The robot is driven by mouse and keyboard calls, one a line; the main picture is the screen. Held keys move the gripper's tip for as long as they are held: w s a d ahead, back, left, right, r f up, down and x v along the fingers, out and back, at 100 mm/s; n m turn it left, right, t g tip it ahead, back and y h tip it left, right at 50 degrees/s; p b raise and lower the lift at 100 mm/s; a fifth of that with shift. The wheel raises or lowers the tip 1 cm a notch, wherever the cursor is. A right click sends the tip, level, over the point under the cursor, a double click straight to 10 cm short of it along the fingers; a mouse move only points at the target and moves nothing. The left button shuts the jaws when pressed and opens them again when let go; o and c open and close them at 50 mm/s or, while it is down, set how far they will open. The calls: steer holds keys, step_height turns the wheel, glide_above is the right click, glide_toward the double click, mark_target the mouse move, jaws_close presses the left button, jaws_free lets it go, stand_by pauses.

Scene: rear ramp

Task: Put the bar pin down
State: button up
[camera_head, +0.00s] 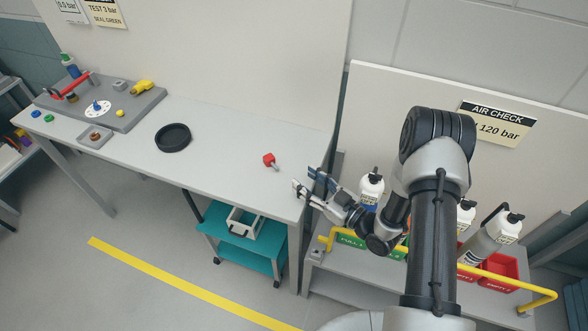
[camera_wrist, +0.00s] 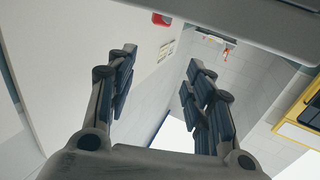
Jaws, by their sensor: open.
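The bar pin (camera_head: 269,160), seen as a red block-like head with a short grey pin, lies on the grey table (camera_head: 225,141) toward its right end. My gripper (camera_head: 306,182) is at the table's right end, to the right of the red piece and apart from it. In the wrist view my gripper (camera_wrist: 163,60) has its two dark-padded fingers spread wide with nothing between them. I cannot make out the red-headed piece for sure in the wrist view.
A round black tray (camera_head: 173,138) lies mid-table. A grey fixture plate (camera_head: 135,111) with several coloured parts is at the left. A teal cart (camera_head: 233,247) stands below. Bottles (camera_head: 371,188) and a yellow rail (camera_head: 510,283) are at the right. The table around the red piece is clear.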

steer(key=shift+v, duration=1.7)
